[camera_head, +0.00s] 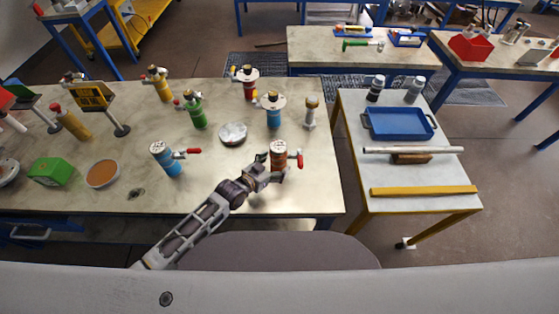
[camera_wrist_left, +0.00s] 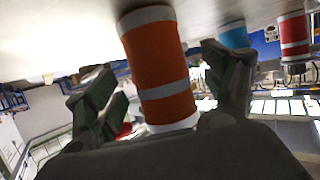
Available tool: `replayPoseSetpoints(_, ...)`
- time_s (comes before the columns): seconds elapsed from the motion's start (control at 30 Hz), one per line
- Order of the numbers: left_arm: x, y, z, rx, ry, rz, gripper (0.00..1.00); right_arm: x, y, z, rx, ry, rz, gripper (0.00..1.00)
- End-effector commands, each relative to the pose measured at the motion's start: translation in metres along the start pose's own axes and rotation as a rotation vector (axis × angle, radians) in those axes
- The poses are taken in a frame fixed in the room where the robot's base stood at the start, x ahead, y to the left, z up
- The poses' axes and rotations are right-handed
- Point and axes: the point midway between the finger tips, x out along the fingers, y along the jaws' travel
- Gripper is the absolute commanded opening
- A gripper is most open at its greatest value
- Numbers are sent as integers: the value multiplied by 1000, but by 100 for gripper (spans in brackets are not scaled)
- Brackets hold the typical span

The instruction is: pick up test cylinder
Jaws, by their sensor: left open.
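An orange-red cylinder (camera_head: 279,157) with pale bands and a red side handle stands upright near the front right of the large table. I take it to be the test cylinder, though several similar ones are in view. My left gripper (camera_head: 265,170) is beside its left front side in the head view. In the left wrist view, which looks upside down, the orange cylinder (camera_wrist_left: 160,65) with grey-white bands lies between the two spread fingers. The gripper is open, with gaps showing at both sides. My right gripper is not in view.
A blue cylinder (camera_head: 273,112), a small pale one (camera_head: 311,113) and a round metal dish (camera_head: 233,134) stand behind. Another blue cylinder (camera_head: 165,160) with a red handle stands to the left. A side table (camera_head: 400,180) with a blue tray (camera_head: 398,124) is at the right.

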Motion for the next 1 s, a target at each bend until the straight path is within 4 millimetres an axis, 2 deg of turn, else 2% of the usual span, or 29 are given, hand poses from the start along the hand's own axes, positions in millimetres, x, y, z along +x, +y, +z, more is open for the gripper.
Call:
replayPoseSetpoints(0.4,29,0,2,0,1,1,82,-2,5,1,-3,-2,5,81)
replayPoseSetpoints(0.93,30,0,2,0,0,1,82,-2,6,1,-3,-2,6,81)
replayPoseSetpoints(1.0,30,0,2,0,0,1,74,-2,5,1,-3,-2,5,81)
